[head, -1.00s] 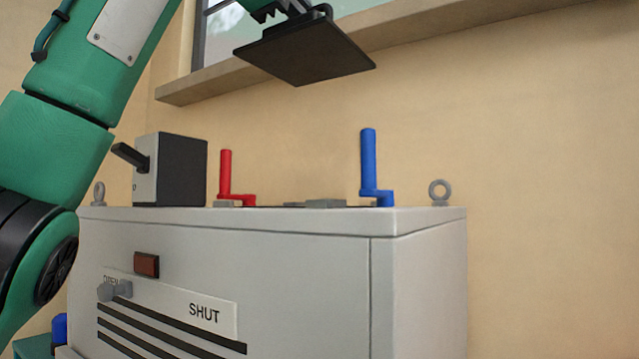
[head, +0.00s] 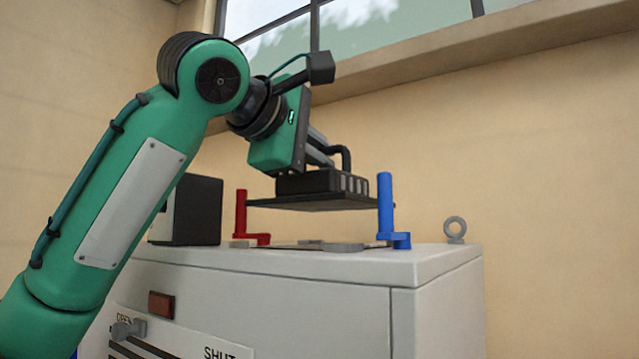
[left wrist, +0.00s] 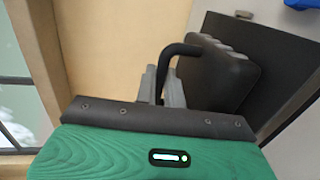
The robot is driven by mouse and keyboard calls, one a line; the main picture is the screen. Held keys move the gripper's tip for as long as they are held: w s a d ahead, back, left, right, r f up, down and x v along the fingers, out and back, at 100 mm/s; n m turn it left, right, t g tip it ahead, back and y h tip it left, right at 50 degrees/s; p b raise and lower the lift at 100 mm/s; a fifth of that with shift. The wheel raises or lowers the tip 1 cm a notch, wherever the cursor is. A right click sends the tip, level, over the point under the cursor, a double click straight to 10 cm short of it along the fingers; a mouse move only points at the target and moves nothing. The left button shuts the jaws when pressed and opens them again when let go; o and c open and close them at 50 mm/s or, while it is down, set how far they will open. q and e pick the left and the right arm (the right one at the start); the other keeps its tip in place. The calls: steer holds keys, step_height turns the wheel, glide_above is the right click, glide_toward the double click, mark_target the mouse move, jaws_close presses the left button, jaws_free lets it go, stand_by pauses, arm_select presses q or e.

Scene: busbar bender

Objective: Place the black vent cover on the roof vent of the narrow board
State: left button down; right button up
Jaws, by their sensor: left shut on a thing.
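The black vent cover (head: 312,202) is a flat dark plate with a ribbed block and a curved handle on top. It hangs roughly level a little above the top of the grey board (head: 300,262), between the red crank post (head: 241,215) and the blue crank post (head: 385,205). My left gripper (head: 333,160) is shut on its handle. The left wrist view also shows the cover (left wrist: 285,65) and the handle. The roof vent (head: 322,246), a low grey piece on the board's top, lies below the cover and is partly hidden. My right gripper is out of view.
A dark box (head: 195,212) stands on the board's top at left, partly behind my arm. A grey lifting eye (head: 455,229) stands at the right end. A window sill (head: 450,62) runs along the wall above.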

mark_target(319, 190)
arm_select(q)
step_height(319, 190, down, 2)
steer(key=shift+f+p, duration=0.55)
steer(key=shift+f, duration=1)
steer(key=shift+s+d+f, duration=0.1)
steer(key=shift+f, duration=0.1)
steer(key=c, duration=1.5)
jaws_free()
steer(key=shift+r, duration=0.15)
